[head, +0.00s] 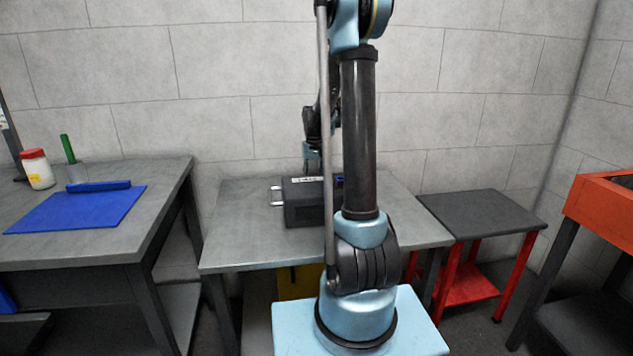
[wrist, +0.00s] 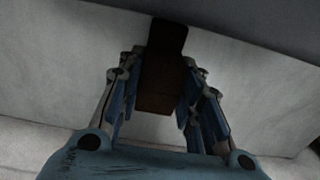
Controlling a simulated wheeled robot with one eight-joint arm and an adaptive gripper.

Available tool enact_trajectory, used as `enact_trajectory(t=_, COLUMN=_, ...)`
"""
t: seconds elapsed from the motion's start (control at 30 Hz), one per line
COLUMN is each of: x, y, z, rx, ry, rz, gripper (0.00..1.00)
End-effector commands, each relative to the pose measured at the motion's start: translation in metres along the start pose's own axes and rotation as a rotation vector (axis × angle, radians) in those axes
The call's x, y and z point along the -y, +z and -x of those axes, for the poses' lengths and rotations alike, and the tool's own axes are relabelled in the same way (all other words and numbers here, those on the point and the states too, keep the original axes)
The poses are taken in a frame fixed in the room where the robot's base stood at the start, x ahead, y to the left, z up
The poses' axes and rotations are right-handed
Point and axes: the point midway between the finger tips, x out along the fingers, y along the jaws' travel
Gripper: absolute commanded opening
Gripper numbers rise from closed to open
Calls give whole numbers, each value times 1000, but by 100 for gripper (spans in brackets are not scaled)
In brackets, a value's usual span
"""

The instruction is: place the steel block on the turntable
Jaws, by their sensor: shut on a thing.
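My gripper (head: 312,162) is above the back of the middle grey table, just behind a dark box. In the wrist view, my gripper (wrist: 157,75) has its fingers on both sides of a dark brown block (wrist: 161,72), shut on it. I take this to be the steel block; it looks dark in the shade. In the head view I cannot make the block out. I cannot pick out a turntable in either view; my arm covers part of the middle table.
The dark box (head: 304,207) with metal handles stands on the middle table (head: 240,238). At left, a bench holds a blue mat (head: 78,212), a red-lidded jar (head: 38,169) and a green-handled tool (head: 68,149). At right are a low red-legged table (head: 480,214) and an orange unit (head: 600,205).

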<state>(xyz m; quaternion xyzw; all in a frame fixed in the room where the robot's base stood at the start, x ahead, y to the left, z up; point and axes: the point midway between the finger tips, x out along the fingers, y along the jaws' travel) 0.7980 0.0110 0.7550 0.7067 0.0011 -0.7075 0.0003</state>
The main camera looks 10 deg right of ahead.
Motion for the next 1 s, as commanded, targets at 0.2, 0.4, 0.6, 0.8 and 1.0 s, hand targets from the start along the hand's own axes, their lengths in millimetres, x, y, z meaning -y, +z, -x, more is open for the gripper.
enact_trajectory(t=0.2, x=0, y=0, z=-1, rx=0, ry=0, rz=0, gripper=0)
enact_trajectory(t=0.4, x=0, y=0, z=-1, rx=0, ry=0, rz=-1, gripper=53)
enact_trajectory(t=0.6, x=-1, y=0, z=-1, rx=0, ry=0, rz=-1, gripper=53)
enact_trajectory(t=0.8, x=-1, y=0, z=10, rx=0, ry=0, rz=-2, gripper=53)
enact_trajectory(t=1.0, x=-1, y=0, z=40, rx=0, ry=0, rz=-2, gripper=53)
